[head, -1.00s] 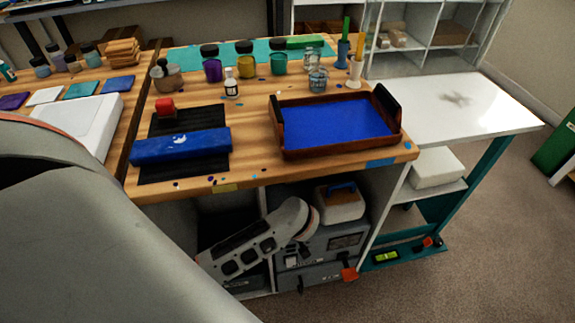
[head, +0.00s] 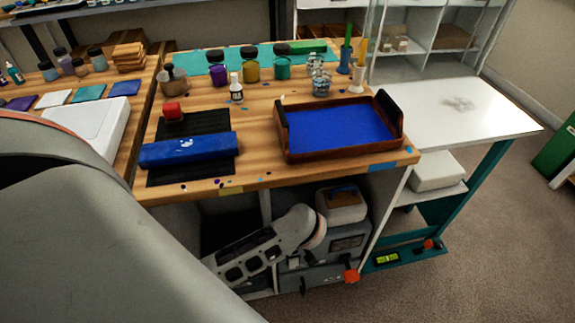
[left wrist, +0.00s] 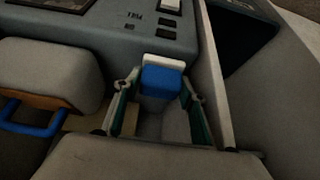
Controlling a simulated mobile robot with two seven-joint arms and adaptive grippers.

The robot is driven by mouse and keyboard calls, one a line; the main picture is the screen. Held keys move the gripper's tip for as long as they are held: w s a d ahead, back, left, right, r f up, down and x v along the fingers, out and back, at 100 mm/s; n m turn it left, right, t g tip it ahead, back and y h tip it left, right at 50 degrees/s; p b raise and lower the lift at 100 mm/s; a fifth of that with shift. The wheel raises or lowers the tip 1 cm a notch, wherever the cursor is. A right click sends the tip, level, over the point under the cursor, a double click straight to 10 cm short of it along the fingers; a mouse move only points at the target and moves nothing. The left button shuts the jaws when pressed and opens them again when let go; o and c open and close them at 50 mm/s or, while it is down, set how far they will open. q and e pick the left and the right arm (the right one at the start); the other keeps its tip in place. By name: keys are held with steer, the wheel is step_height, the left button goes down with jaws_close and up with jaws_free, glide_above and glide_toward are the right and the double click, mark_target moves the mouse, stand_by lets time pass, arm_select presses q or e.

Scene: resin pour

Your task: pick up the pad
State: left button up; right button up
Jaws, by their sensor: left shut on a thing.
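A small blue block with a white far edge, which looks like the pad (left wrist: 161,81), shows in the left wrist view. It sits between the two green-lined fingers of my left gripper (left wrist: 163,92), which is shut on it. Its lower part and the finger contact are dim. In the head view, my pale left arm reaches down in front of the cabinet below the wooden bench. The fingers and the held block cannot be made out there. My right gripper is in neither view.
A grey machine (head: 345,243) stands in the cabinet, with a pale blue-handled box (head: 341,204) on top; that box is left of my gripper (left wrist: 45,85). A cabinet wall (left wrist: 219,80) rises close on the right. The bench above bears a brown-rimmed blue tray (head: 345,154) and several jars.

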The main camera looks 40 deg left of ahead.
arm_select(q)
steer(key=s+d+p, duration=0.2)
steer(key=s+d, duration=0.8)
steer(key=d, duration=0.2)
steer(key=shift+o, duration=0.6)
